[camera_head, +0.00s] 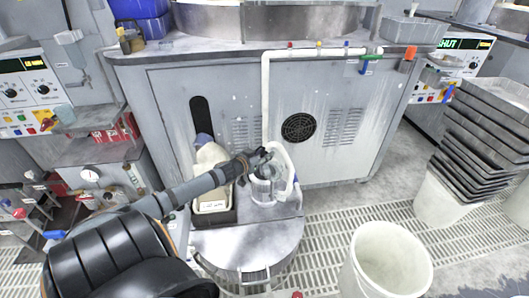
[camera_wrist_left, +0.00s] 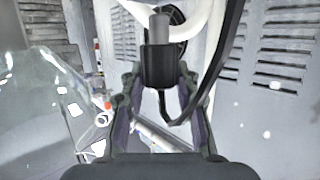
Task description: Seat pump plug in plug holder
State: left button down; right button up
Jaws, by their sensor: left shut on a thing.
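My left gripper (camera_head: 262,156) reaches in from the left, in front of the grey cabinet, above a clear container (camera_head: 263,190). In the left wrist view its two fingers (camera_wrist_left: 158,95) are shut on the pump plug (camera_wrist_left: 157,68), a black block with a grey cylindrical top. A black cable (camera_wrist_left: 216,65) loops from below the plug and rises to its right. In the head view the plug is too small to make out clearly. I cannot pick out the plug holder with certainty in either view. My right gripper is not in view.
The clear container and a white jug (camera_head: 211,160) stand by a round grey drum (camera_head: 248,250). A white pipe (camera_head: 265,100) runs down the cabinet front (camera_head: 370,110). A white bucket (camera_head: 388,262) stands at lower right; stacked grey trays (camera_head: 480,135) are farther right.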

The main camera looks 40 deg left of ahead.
aim_at(265, 153)
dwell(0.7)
pick_arm(q)
jog(key=shift+p, duration=0.65)
dwell(0.7)
jog(key=shift+f+b, duration=1.45)
jog(key=shift+f, duration=0.25)
jog(key=c, duration=0.9)
grip_release()
notch_tip(265, 153, up, 9)
jog(key=shift+r, duration=0.55)
